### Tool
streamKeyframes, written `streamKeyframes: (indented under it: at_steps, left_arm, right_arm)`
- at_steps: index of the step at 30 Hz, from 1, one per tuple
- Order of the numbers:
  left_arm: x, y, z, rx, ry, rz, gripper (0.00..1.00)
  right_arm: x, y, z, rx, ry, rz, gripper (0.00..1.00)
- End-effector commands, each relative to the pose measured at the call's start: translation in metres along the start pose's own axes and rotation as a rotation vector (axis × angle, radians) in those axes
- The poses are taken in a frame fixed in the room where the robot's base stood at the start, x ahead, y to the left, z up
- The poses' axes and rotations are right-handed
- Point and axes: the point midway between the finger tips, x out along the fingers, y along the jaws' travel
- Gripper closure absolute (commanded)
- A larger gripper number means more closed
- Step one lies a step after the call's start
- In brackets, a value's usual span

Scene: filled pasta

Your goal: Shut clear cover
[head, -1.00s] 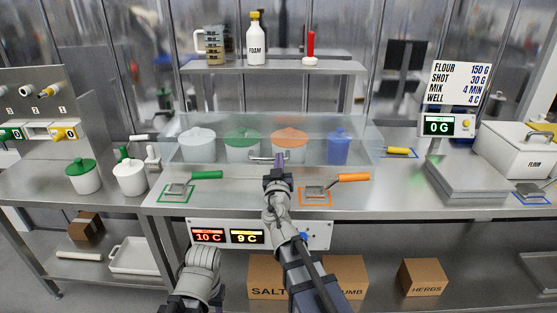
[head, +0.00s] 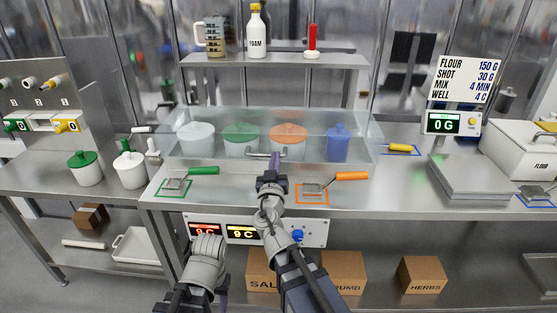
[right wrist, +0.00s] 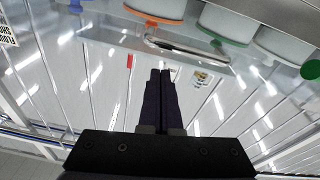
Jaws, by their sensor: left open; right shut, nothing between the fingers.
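The clear cover (head: 350,128) is a see-through slanted panel over a row of lidded pots on the steel counter. Its grey bar handle (head: 254,153) is at the front edge and also shows in the right wrist view (right wrist: 185,46). I cannot tell if the cover is fully down. My right gripper (head: 275,158) is shut and empty, its dark fingers in front of the handle; whether they touch it is unclear. In the right wrist view the fingers (right wrist: 160,74) are together below the handle. My left gripper (head: 222,296) is low before the counter, open, mostly hidden.
Pots with white, green, orange and blue lids (head: 337,143) stand behind the cover. A green-handled tool (head: 203,171) and an orange-handled tool (head: 350,176) lie on the counter either side of my right gripper.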

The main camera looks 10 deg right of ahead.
Motion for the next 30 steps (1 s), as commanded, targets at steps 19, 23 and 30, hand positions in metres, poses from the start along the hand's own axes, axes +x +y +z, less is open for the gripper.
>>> streamKeyframes:
  at_steps: [19, 23, 30]
  left_arm:
    - [0.073, 0.007, -0.004, 0.001, 0.0, 0.0, 0.5]
    - [0.076, 0.007, -0.004, 0.001, 0.0, 0.0, 0.5]
    - [0.075, 0.007, -0.004, 0.001, 0.0, 0.0, 0.5]
  right_arm:
    - [-0.031, -0.011, 0.069, 0.001, 0.0, 0.002, 1.0]
    - [-0.032, -0.012, 0.071, 0.001, 0.0, 0.002, 1.0]
    - [-0.033, -0.012, 0.071, 0.001, 0.0, 0.002, 1.0]
